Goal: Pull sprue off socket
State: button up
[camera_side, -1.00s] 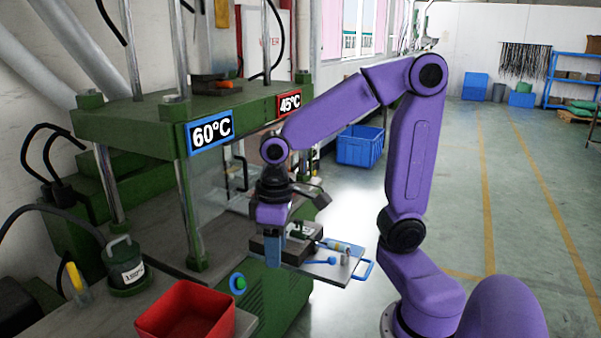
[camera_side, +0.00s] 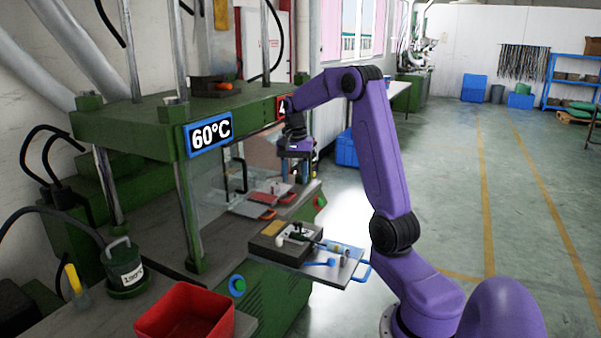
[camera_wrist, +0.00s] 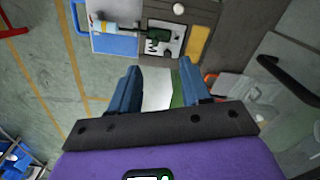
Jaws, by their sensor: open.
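My gripper (camera_wrist: 158,92) is open and empty, its two blue fingers apart in the wrist view. In the side view it (camera_side: 295,168) hangs in the air beyond and above the mould block (camera_side: 268,252), beside the press. The block lies on a metal plate with a blue handle (camera_side: 362,270). A dark piece (camera_side: 308,236), perhaps the socket, lies on the block with small white parts beside it. In the wrist view the block (camera_wrist: 181,28) is ahead of the fingertips, with dark pieces (camera_wrist: 157,36) in it. I cannot clearly tell the sprue from the socket.
The green press (camera_side: 150,125) stands left of my gripper. A blue tool (camera_side: 318,262) and a small cylindrical item (camera_side: 333,247) lie on the plate. A red bin (camera_side: 187,310) is at the front. Red-handled plates (camera_side: 268,198) lie further back. The floor at right is clear.

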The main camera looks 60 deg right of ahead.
jog(key=d+m, duration=0.1)
jog(key=d, duration=0.1)
send_near(300, 222)
notch_tip(300, 222, down, 10)
jog(key=shift+f, duration=0.1)
dwell(0.6)
grip_shut()
jog(key=shift+w, duration=0.1)
dwell(0.8)
jog(key=shift+r, duration=3.1)
